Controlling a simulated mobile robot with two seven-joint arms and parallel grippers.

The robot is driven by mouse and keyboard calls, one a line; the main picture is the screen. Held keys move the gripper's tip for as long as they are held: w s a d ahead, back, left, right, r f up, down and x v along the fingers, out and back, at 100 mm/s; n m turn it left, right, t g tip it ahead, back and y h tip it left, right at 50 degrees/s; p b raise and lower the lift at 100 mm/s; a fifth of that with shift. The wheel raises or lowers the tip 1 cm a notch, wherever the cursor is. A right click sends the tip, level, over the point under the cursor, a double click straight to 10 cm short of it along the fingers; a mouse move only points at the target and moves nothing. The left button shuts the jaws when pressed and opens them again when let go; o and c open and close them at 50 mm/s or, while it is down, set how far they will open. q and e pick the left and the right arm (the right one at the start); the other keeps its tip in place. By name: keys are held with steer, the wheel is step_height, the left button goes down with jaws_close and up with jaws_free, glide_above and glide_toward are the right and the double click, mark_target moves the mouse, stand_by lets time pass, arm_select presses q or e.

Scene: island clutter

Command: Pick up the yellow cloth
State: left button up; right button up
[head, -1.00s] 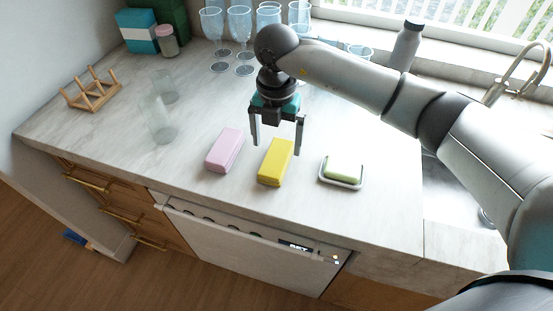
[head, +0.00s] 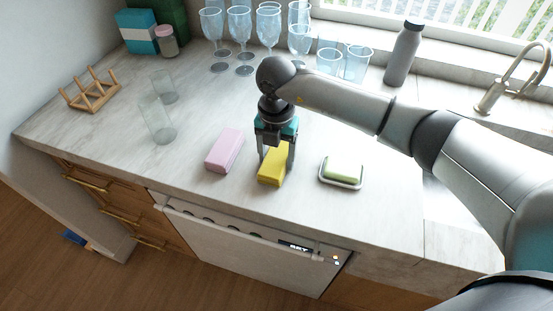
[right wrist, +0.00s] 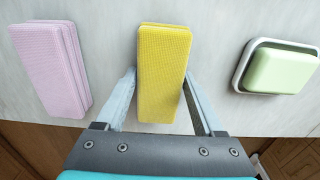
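The yellow cloth (head: 271,178) is a folded block lying on the counter between a pink cloth and a soap dish. My right gripper (head: 275,162) is over it, pointing down, with its fingers apart on either side of the cloth. My left gripper is not in view.
The pink cloth (head: 225,150) lies close on the left. The soap dish (head: 352,184) with green soap (head: 343,172) is on the right. Clear tumblers (head: 157,120), stemmed glasses (head: 240,40), a wooden rack (head: 90,90) and a grey bottle (head: 403,55) stand farther back. The counter's front edge is near.

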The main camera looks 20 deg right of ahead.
mark_target(276, 156)
steer(key=c, duration=0.8)
steer(key=shift+c, duration=0.2)
steer(key=shift+r, duration=0.1)
step_height(276, 156, up, 20)
steer(key=p, duration=0.1)
